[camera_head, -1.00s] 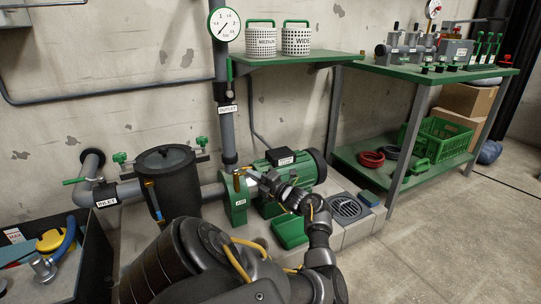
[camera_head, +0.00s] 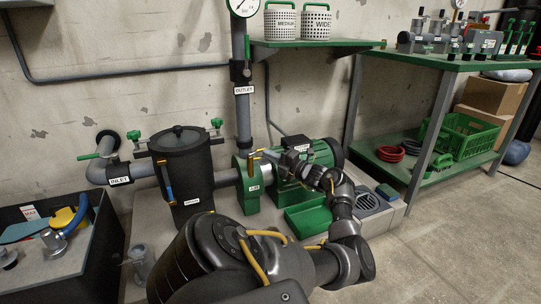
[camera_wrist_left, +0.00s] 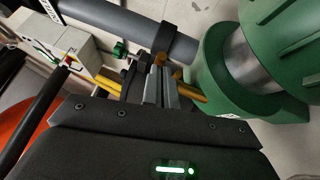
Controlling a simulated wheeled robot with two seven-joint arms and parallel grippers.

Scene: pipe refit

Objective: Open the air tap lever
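The air tap, with its small yellow-orange lever (camera_head: 252,160), sits on top of the green pump housing (camera_head: 249,198) above the AIR label. My left gripper (camera_head: 267,155) is just right of the lever, its fingertips pointing at it. In the left wrist view the grey fingers (camera_wrist_left: 161,84) lie close together and look shut. A brass-coloured part of the tap (camera_wrist_left: 158,60) shows just beyond their tips. I cannot tell whether they touch it, and nothing is clearly held. My right gripper is not in view.
A black strainer pot (camera_head: 183,180) stands left of the pump. The grey outlet pipe (camera_head: 242,115) rises behind the tap. The green motor (camera_head: 318,155) and a green tray (camera_head: 308,219) are to the right. A dark bin (camera_head: 45,270) is at far left.

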